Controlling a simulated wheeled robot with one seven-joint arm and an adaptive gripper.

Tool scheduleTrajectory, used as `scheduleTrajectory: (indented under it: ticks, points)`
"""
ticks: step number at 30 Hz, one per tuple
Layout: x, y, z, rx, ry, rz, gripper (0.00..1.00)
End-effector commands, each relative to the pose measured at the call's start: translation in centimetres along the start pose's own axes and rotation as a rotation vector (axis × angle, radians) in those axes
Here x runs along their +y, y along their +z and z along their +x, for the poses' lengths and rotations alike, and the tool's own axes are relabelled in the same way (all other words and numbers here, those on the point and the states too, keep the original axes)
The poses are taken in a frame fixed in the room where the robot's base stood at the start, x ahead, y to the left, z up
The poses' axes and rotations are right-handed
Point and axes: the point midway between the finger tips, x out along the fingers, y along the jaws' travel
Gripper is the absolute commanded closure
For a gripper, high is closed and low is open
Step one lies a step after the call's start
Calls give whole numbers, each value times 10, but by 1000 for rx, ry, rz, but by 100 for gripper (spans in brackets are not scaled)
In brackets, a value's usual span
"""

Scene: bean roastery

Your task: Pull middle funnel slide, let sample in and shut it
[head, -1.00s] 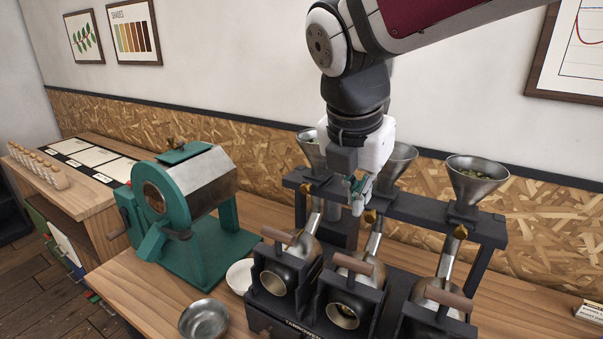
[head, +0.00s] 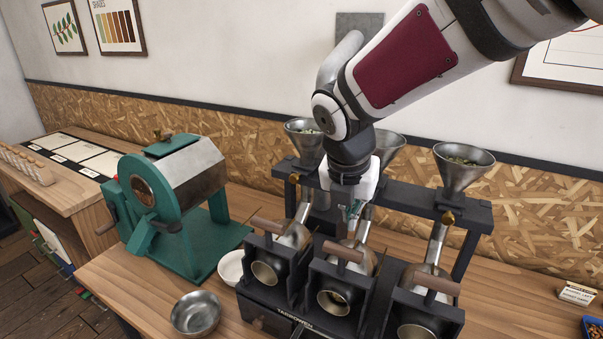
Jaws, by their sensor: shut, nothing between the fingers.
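The middle funnel (head: 389,150) is a grey metal cone in the dark rack (head: 412,195); my gripper hides part of it. Its slide is hidden behind my gripper, so I cannot tell how far it is pulled. My gripper (head: 351,219) points down, shut and empty, in front of the rack by the top of the middle chute. I cannot tell whether the fingertips touch anything. Below stands the middle sample drum (head: 357,259), with a wooden handle (head: 343,250) and an open round mouth (head: 333,302).
The left funnel (head: 303,138) and the right funnel (head: 465,170), which holds beans, flank the middle one. A brass knob (head: 448,217) shows under the right funnel. A teal roaster (head: 180,200), a white bowl (head: 231,267) and a metal bowl (head: 195,314) stand at left.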

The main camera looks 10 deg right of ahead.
Motion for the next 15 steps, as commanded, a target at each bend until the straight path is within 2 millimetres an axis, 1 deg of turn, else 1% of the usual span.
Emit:
scheduleTrajectory:
  ticks: [3,6,15]
  points:
    - [0,10,4,0,-1,1,100]
    - [0,14,6,-1,-1,0,100]
    - [0,16,6,-1,-1,-1,100]
